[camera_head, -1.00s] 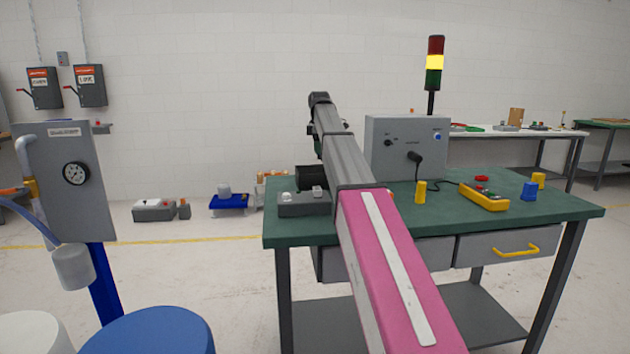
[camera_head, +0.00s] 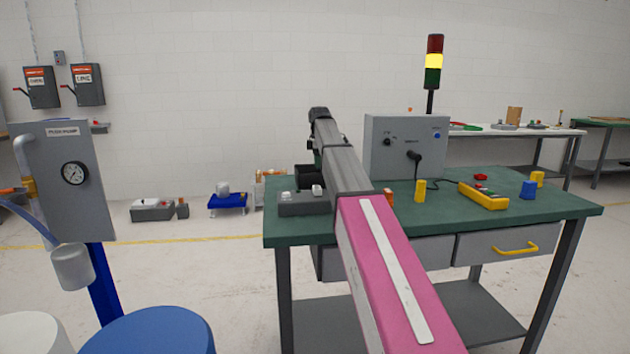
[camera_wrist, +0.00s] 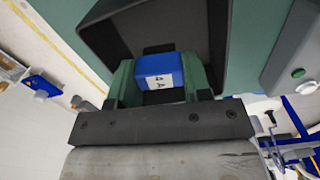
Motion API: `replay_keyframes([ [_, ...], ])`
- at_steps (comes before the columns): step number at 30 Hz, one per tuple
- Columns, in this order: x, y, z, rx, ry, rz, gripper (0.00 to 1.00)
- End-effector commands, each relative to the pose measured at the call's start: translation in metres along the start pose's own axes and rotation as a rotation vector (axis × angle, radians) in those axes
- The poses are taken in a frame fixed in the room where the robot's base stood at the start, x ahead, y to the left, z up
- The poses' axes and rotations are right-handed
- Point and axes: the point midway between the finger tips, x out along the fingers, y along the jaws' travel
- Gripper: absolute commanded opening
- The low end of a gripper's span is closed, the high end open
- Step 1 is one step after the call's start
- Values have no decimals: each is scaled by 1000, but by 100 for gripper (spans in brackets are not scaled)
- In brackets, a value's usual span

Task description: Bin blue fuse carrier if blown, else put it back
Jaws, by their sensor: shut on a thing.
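My gripper (camera_wrist: 160,92) is shut on a blue fuse carrier (camera_wrist: 157,66), which has a white label with dark marks in the wrist view. The carrier sits between the two green fingers, in front of the opening of a black bin (camera_wrist: 103,36). Whether it is inside the rim I cannot tell. The bin also shows in the head view (camera_head: 305,178), partly behind my arm. My gripper and the held carrier are hidden in the head view. A second blue block (camera_head: 528,190) stands on the right of the green bench (camera_head: 560,207).
A grey box with pale knobs (camera_head: 303,203) lies near the bench's front left. A grey panel box (camera_head: 395,146) with a cable stands behind. A yellow device (camera_head: 483,197), yellow blocks (camera_head: 420,191) and a signal tower lit yellow (camera_head: 434,62) are to the right.

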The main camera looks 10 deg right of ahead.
Motion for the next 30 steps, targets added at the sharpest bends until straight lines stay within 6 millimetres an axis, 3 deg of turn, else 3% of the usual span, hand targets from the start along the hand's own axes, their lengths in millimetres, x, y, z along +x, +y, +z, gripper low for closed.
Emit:
replay_keyframes([
  [2,0,0,0,0,0,0,1],
  [3,0,0,0,0,0,0,58],
  [5,0,0,0,0,0,0,74],
  [17,-9,1,0,0,0,1,74],
  [30,-85,1,0,0,0,1,74],
])
